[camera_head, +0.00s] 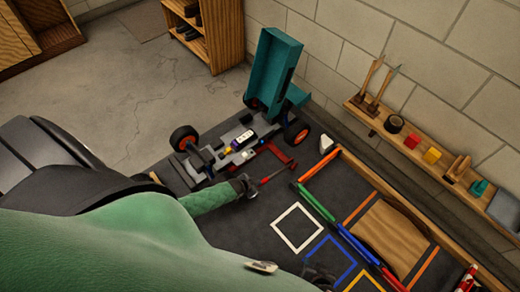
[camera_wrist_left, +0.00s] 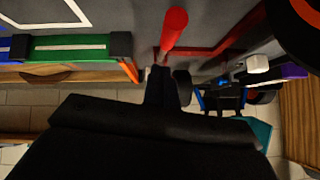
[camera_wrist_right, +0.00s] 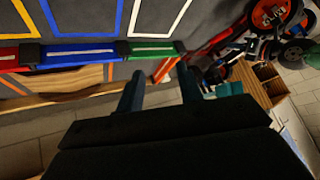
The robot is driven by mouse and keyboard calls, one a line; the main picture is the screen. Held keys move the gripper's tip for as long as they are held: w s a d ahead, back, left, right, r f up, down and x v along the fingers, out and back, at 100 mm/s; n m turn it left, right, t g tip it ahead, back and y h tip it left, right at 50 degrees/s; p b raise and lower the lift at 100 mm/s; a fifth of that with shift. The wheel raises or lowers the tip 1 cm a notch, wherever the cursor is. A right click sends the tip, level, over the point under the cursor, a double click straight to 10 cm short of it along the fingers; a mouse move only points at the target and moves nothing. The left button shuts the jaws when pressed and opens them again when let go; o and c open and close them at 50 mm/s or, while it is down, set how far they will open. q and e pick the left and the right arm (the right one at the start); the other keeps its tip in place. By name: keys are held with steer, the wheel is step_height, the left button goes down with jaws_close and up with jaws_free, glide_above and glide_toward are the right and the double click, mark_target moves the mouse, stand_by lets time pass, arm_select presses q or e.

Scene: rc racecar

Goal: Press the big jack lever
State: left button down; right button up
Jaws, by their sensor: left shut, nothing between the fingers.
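The big jack lever (camera_head: 279,174) is a thin bar with a red end, on the mat beside the racecar (camera_head: 235,150). In the left wrist view its red handle (camera_wrist_left: 173,30) is just beyond my left fingertips. My left gripper (camera_head: 249,186) is shut and empty, close to the handle end; it shows in the left wrist view too (camera_wrist_left: 168,75). I cannot tell whether it touches the lever. My right gripper (camera_wrist_right: 160,80) is open and empty, with its fingers apart. A dark shape low in the head view may be it.
A row of coloured bars (camera_head: 317,203) and coloured square outlines lie right of the lever. A curved wooden ramp (camera_head: 388,238) is further right. A wall shelf (camera_head: 420,150) holds tools and blocks. A teal box-like part (camera_head: 273,72) rises behind the car. The mat around the white outline is clear.

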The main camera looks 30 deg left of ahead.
arm_select(q)
steer(key=s+a+r, duration=0.2)
steer(key=s+r, duration=0.1)
steer(key=s, duration=0.2)
steer(key=shift+s+r, duration=0.25)
steer(key=shift+s, duration=0.15)
arm_select(e)
steer(key=shift+w+a+r, duration=0.1)
steer(key=shift+w+r, duration=0.15)
steer(key=shift+r, duration=0.35)
steer(key=shift+w+r, duration=0.2)
steer(key=shift+r, duration=0.35)
